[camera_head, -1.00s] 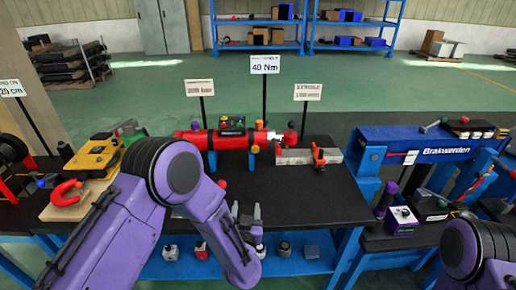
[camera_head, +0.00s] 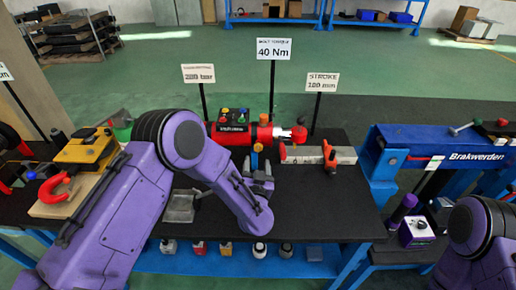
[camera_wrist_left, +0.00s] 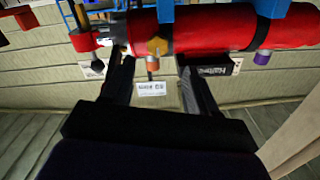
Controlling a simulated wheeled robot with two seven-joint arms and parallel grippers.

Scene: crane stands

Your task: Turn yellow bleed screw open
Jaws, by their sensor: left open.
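The red cylinder (camera_head: 236,138) lies across the back of the black stand, and it fills the top of the left wrist view (camera_wrist_left: 215,30). A yellow-orange fitting with a small stem (camera_wrist_left: 152,48), which looks like the bleed screw, sticks out from its underside in that view. In the head view an orange-yellow spot (camera_head: 258,147) shows just above my left gripper. My left gripper (camera_head: 262,180) is open; in the left wrist view its two dark fingers (camera_wrist_left: 157,78) stand either side of the stem, apart from it. My right gripper is out of frame.
A sign reading 40 Nm (camera_head: 273,49) rises behind. The front black top is mostly clear.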

